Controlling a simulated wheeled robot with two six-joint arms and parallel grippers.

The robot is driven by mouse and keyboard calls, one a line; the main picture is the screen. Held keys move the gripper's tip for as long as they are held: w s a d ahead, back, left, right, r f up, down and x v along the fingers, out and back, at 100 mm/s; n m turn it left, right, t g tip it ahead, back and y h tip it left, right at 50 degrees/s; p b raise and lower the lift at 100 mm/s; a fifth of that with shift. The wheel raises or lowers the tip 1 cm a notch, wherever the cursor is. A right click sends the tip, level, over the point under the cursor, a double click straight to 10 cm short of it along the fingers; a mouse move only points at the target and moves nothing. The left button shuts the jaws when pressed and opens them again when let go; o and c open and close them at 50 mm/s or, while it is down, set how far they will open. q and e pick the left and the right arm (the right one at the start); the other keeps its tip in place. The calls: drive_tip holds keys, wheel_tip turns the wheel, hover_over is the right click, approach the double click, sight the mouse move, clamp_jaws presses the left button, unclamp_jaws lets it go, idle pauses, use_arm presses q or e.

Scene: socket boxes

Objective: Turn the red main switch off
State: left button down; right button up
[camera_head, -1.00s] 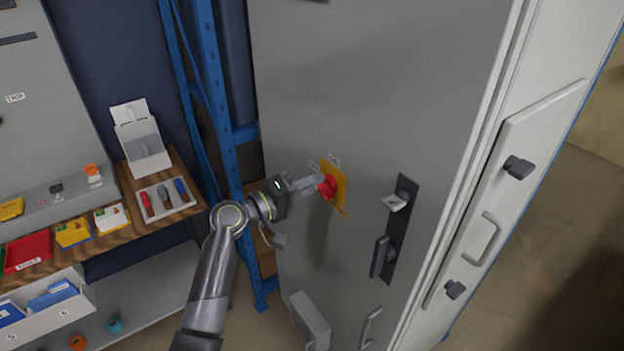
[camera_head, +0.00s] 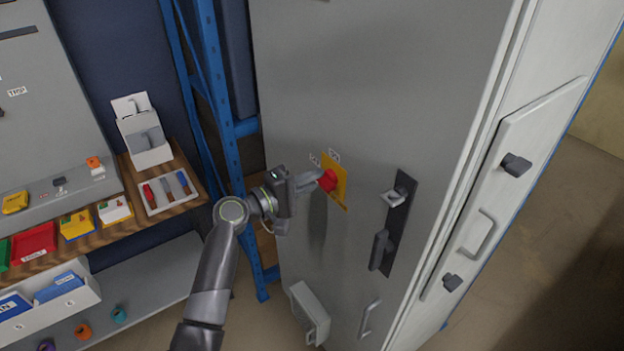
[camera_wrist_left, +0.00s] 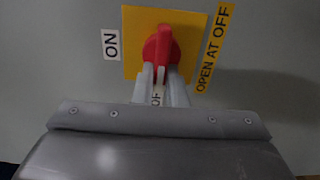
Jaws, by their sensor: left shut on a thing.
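The red main switch (camera_head: 328,181) sits on a yellow plate (camera_head: 340,178) on the grey cabinet door. In the left wrist view the red switch handle (camera_wrist_left: 162,48) stands upright in the picture. An ON label (camera_wrist_left: 111,44) is left of the yellow plate (camera_wrist_left: 135,20). A partly hidden label reading "OF" (camera_wrist_left: 157,96) shows between the fingers, and an "OPEN AT OFF" strip (camera_wrist_left: 213,48) is at the right. My left gripper (camera_head: 317,180) is shut on the handle, one finger on each side; it also shows in the left wrist view (camera_wrist_left: 161,82). My right gripper is not in view.
A dark door handle plate (camera_head: 396,222) is right of the switch. A grey box (camera_head: 309,313) and a bar handle (camera_head: 370,318) sit lower on the door. A blue rack post (camera_head: 222,100) and a wooden shelf with a tool tray (camera_head: 180,206) are to the left.

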use_arm(q)
drive_tip(key=c, duration=1.5)
unclamp_jaws()
drive_tip(key=shift+o, duration=0.2)
drive_tip(key=b+v, duration=0.5)
drive_tip(key=v, duration=1.2)
drive_tip(key=shift+a, duration=0.2)
drive_tip(key=shift+s, duration=0.1)
